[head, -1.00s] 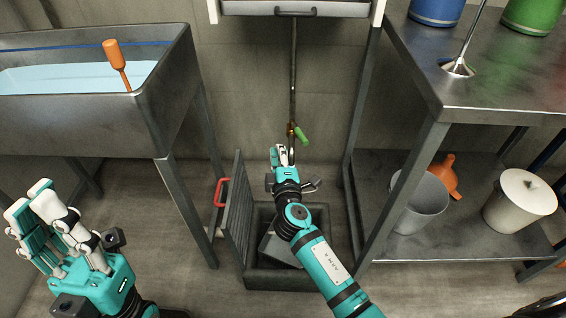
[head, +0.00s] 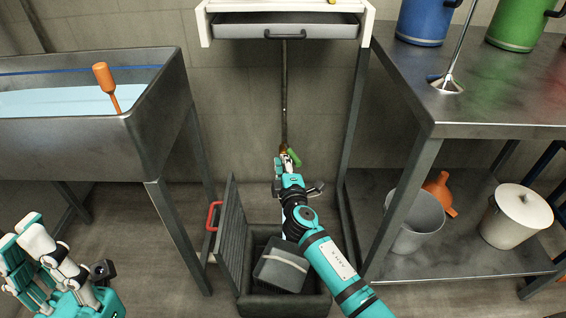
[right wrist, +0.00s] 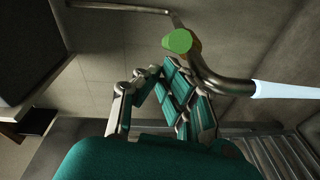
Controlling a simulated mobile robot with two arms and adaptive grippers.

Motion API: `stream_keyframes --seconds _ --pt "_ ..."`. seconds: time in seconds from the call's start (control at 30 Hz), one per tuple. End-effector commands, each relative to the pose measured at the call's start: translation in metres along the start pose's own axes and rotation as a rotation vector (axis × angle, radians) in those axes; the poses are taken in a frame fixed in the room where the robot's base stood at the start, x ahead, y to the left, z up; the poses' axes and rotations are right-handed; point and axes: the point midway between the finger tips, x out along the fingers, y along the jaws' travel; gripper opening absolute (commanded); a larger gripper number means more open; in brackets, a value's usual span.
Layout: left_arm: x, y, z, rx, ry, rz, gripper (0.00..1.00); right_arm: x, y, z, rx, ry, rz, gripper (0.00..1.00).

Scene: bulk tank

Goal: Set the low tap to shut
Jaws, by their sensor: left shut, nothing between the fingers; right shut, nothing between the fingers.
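The low tap has a green handle (head: 294,157) on a brass body at the lower end of a thin vertical pipe (head: 284,105). In the head view the handle slants down to the right. In the right wrist view the handle (right wrist: 178,41) shows nearly end-on, above the fingers, and a pale stream (right wrist: 285,90) leaves the bent spout. My right gripper (head: 282,164) is shut and empty, close beside the tap; I cannot tell whether it touches. My left gripper (head: 20,238) is shut and empty at the lower left, far from the tap.
Below the tap is a dark floor box (head: 262,305) with a raised slatted lid (head: 233,235) and a grey block inside. A water-filled trough (head: 85,140) stands left; a steel shelf table (head: 500,130) stands right. A drawer (head: 285,27) hangs above.

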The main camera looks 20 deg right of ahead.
Motion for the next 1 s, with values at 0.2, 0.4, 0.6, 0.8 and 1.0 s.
stream_keyframes --seconds 0.2,0.4,0.6,0.8,1.0 --pt "0.006 0.000 -0.001 0.000 0.001 0.000 0.00 -0.001 0.002 0.005 -0.005 0.044 -0.009 0.00" --pt "0.008 0.000 -0.002 0.000 0.001 0.000 0.00 -0.001 0.002 0.007 -0.006 0.071 -0.014 0.00" --pt "0.011 0.000 -0.002 0.000 0.001 0.000 0.00 -0.002 0.002 0.011 -0.008 0.104 -0.021 0.00" --pt "0.015 0.000 -0.003 0.000 0.001 0.000 0.00 -0.002 0.003 0.016 -0.007 0.125 -0.026 0.00" --pt "0.019 0.000 -0.004 0.000 0.001 0.000 0.00 -0.002 0.006 0.027 -0.006 0.123 -0.025 0.00"
